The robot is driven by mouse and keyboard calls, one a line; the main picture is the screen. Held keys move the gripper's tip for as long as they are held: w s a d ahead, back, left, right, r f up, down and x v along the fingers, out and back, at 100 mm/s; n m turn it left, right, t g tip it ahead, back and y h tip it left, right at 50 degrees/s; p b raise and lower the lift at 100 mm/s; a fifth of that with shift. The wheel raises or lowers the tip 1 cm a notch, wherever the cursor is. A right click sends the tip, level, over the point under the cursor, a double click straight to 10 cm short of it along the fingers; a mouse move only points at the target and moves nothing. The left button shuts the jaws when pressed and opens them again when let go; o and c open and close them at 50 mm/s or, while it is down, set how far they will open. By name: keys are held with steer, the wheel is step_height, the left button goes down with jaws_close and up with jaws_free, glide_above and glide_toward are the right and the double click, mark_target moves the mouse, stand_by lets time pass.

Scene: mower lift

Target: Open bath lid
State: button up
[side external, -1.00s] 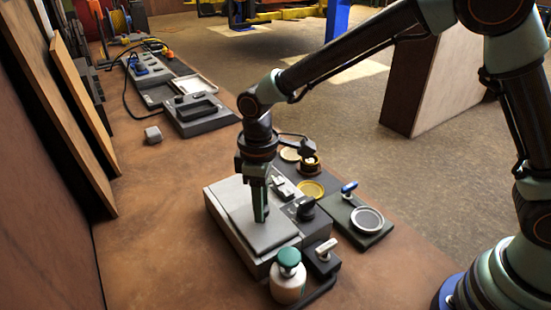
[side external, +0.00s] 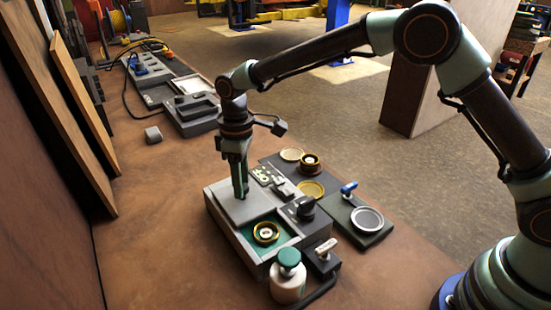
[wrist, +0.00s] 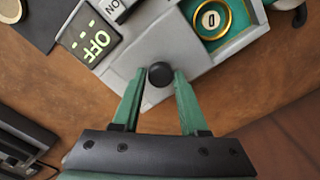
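The grey bath box (side external: 258,262) stands on the brown bench. Its flat grey lid (side external: 226,207) covers the far part, and the near part is open. A green-lined well shows there with a brass ring part (side external: 265,232) in it; the ring part also shows in the wrist view (wrist: 211,19). My gripper (side external: 241,194) points down at the lid.
A green-capped bottle (side external: 288,275) stands at the box's near side. A black dial (side external: 305,207) and an OFF display (wrist: 90,39) are on the box. A dark mat with brass rings (side external: 311,189) and a plate with a grey dish (side external: 367,220) lie right.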

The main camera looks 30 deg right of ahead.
steer(key=shift+o, duration=1.2)
steer(key=shift+r, duration=0.1)
step_height(320, 180, up, 12)
